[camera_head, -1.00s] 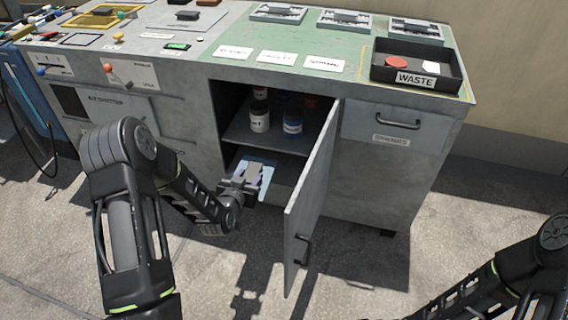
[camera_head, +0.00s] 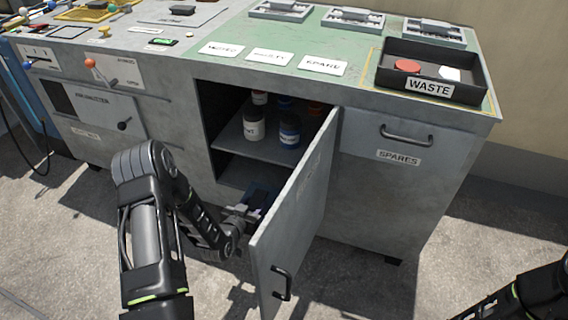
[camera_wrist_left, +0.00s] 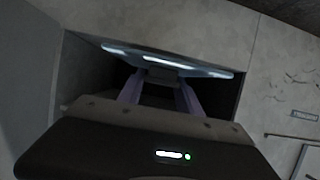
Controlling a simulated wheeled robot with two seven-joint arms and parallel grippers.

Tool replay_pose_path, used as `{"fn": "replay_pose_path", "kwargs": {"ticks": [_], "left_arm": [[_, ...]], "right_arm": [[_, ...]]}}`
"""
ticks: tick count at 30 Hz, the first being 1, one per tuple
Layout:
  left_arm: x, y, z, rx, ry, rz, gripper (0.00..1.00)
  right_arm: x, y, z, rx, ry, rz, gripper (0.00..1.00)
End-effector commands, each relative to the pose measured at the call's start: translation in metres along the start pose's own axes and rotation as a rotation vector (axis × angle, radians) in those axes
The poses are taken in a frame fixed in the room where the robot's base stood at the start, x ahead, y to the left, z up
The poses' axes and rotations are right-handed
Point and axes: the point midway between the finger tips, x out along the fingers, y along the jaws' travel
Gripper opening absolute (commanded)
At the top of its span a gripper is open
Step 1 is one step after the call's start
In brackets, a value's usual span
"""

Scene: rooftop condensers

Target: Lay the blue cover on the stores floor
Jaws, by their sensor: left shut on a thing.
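The blue cover (camera_wrist_left: 165,59) is a thin, pale blue sheet seen nearly edge-on in the left wrist view. My left gripper (camera_wrist_left: 158,82) is shut on it. In the head view my left gripper (camera_head: 257,203) is low at the mouth of the open stores cupboard, partly behind its door. I cannot make out the cover there. The stores floor (camera_head: 238,173) is the dark bottom below the shelf, and only a strip of it shows. My right arm shows at the lower right, with its gripper out of frame.
The open cupboard door (camera_head: 300,215) stands out just right of my left gripper. The cupboard's shelf (camera_head: 232,136) carries several bottles above it. A closed SPARES drawer (camera_head: 390,140) is to the right. The black WASTE tray (camera_head: 430,86) is on the worktop.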

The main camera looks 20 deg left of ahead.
Motion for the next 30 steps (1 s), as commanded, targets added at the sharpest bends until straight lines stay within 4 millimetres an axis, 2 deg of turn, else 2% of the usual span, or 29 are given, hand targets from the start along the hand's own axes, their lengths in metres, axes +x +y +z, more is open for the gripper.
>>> {"fn": "replay_pose_path", "kwargs": {"ticks": [5, 8, 18, 21, 25, 30], "left_arm": [[0.013, 0.0, -0.005, 0.001, 0.004, 0.001, 0.0], [0.031, 0.001, -0.011, 0.002, 0.007, 0.001, 0.0], [0.121, 0.001, -0.045, 0.002, 0.006, 0.001, 0.0], [0.141, 0.001, -0.055, 0.002, 0.006, 0.0, 0.0], [0.156, 0.001, -0.063, 0.0, 0.003, 0.0, 0.0], [0.159, 0.0, -0.067, -0.001, 0.001, 0.0, 0.0]], "right_arm": [[0.006, 0.002, 0.0, 0.0, 0.001, 0.0, 0.36], [0.013, 0.004, -0.001, 0.0, 0.004, 0.0, 0.36], [0.046, 0.016, -0.005, 0.004, 0.016, -0.003, 0.36], [0.053, 0.018, -0.006, 0.005, 0.017, -0.005, 0.36], [0.056, 0.019, -0.007, 0.005, 0.017, -0.007, 0.36], [0.055, 0.019, -0.007, 0.005, 0.016, -0.007, 0.36]]}}
